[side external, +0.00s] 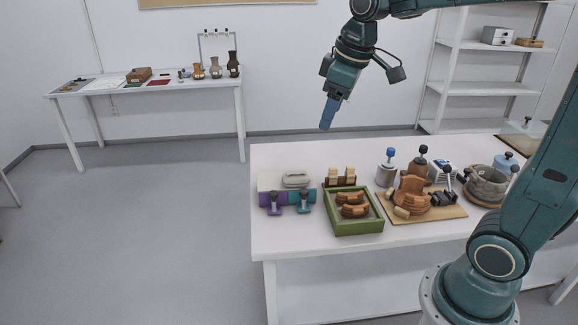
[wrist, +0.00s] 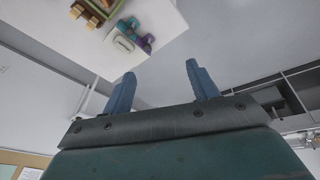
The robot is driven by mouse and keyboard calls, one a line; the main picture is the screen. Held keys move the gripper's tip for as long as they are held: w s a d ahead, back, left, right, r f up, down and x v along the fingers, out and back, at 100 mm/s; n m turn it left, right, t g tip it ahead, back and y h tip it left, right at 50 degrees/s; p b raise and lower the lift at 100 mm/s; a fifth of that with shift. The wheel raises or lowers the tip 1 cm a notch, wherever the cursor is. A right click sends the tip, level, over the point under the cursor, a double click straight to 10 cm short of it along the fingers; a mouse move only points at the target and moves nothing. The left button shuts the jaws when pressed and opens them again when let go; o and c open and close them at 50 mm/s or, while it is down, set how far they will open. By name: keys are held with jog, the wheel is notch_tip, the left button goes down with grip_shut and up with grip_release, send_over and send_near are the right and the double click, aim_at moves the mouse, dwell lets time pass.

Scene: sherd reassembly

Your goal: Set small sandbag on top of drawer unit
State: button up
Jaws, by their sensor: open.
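The small sandbag (side external: 295,178) is a pale grey, rounded, soft-looking bag. It appears to rest on the white top of the drawer unit (side external: 268,183), toward its right part. The unit has purple and teal drawer fronts and stands at the table's left end. In the wrist view the sandbag (wrist: 123,44) and the purple and teal drawer unit (wrist: 146,42) show small near the top. My gripper (side external: 325,126) is high above the table, up and to the right of the sandbag and clear of it. In the wrist view its blue fingers (wrist: 160,70) are apart, with nothing between them.
A green tray (side external: 358,228) with brown sherds lies right of the drawer unit. Behind it is a small wooden holder (side external: 340,178). Farther right a wooden board (side external: 448,212) carries a partly built pot, with several tools and containers around. The table's back left is bare.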

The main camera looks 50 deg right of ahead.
jog(key=s+a+f+m+t, duration=0.1)
jog(key=s+a, duration=0.1)
jog(key=s, duration=0.6)
jog(key=s+a+f+m+t, duration=0.1)
jog(key=s+a+f+m, duration=0.1)
jog(key=s, duration=0.7)
jog(key=shift+a, duration=0.4)
jog(key=shift+w+f, duration=0.1)
